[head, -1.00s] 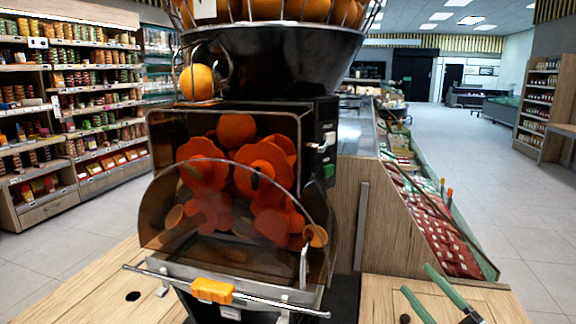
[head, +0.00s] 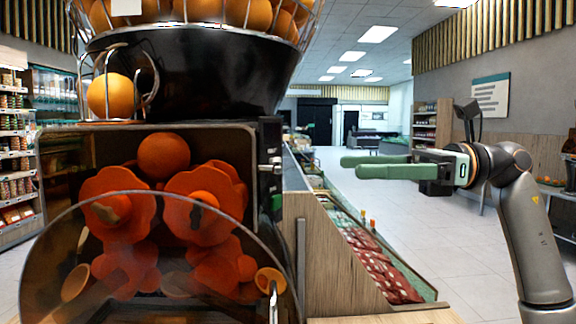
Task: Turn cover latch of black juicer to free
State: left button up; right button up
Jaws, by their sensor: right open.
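The black juicer (head: 190,85) fills the left side of the head view, with its clear curved cover (head: 70,235) in front of the orange squeezing parts. A small silver latch (head: 269,167) sits on the right side of the juicer's black housing, beside the cover's frame. My right gripper (head: 349,166) is in the middle right of the view, at about the latch's height in the picture. Its two green fingers point left toward the juicer, apart and empty. A gap shows between the fingertips and the latch. My left gripper is not in view.
A sloped produce stand (head: 335,250) with red packs runs behind the juicer on the right. Oranges (head: 205,10) fill the wire basket on top, and one orange (head: 112,96) sits in the feed. Open tiled floor lies to the right.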

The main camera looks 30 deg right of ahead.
aim_at(270, 168)
pick_arm(q)
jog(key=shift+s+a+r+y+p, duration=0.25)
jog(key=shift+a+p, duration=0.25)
jog(key=shift+p, duration=0.15)
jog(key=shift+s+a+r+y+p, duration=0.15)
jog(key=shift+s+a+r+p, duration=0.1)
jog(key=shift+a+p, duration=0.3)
pick_arm(e)
jog(key=x, duration=1)
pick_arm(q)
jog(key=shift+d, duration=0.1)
pick_arm(e)
jog(key=shift+s, duration=0.1)
jog(key=c, duration=0.8)
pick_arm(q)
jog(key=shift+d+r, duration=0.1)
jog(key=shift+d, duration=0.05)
pick_arm(e)
jog(key=c, duration=0.6)
